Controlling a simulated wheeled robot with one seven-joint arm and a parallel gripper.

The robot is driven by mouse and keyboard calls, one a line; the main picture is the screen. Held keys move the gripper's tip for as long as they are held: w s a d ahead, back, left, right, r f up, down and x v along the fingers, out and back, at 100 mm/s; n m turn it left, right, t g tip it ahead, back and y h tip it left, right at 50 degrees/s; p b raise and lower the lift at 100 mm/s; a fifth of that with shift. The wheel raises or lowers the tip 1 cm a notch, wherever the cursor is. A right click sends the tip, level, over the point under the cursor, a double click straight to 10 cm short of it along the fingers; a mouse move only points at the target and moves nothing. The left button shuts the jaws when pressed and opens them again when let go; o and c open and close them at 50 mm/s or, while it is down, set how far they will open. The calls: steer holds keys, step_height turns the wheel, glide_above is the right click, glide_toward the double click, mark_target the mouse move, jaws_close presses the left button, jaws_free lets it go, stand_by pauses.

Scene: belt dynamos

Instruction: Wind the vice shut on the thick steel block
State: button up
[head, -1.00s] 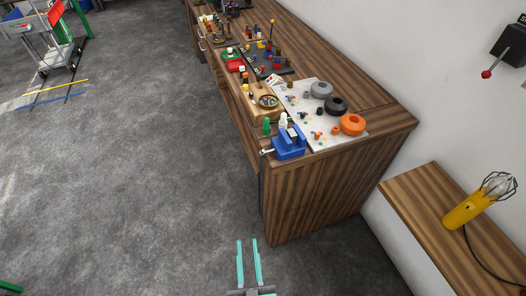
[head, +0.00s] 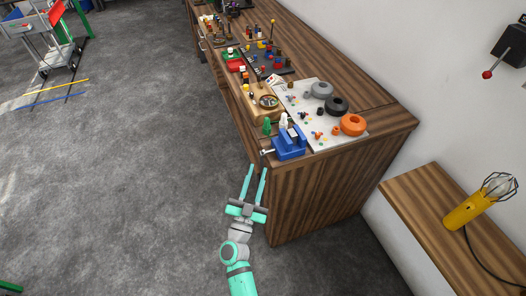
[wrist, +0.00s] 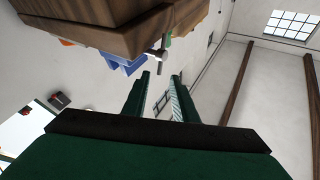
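The blue vice (head: 290,145) sits at the near end of the wooden bench, by its front edge. Its handle (head: 267,152) sticks out to the left, past the bench edge. A small grey block (head: 293,132) shows at the top of the vice; I cannot tell how tightly the jaws hold it. My gripper (head: 256,170) is open and empty, below and left of the vice, apart from it. In the wrist view the vice (wrist: 122,64) shows partly behind the bench, with the handle (wrist: 158,62) above my open fingers.
A pale board (head: 318,138) with orange, black and grey round parts lies right of the vice. Small green and white figures stand behind it. The bench side (head: 310,195) is close to my gripper.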

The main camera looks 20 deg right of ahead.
mark_target(263, 153)
steer(key=x, duration=0.8)
steer(key=shift+w+d+r, duration=0.1)
steer(key=shift+w+d, duration=0.1)
jaws_close()
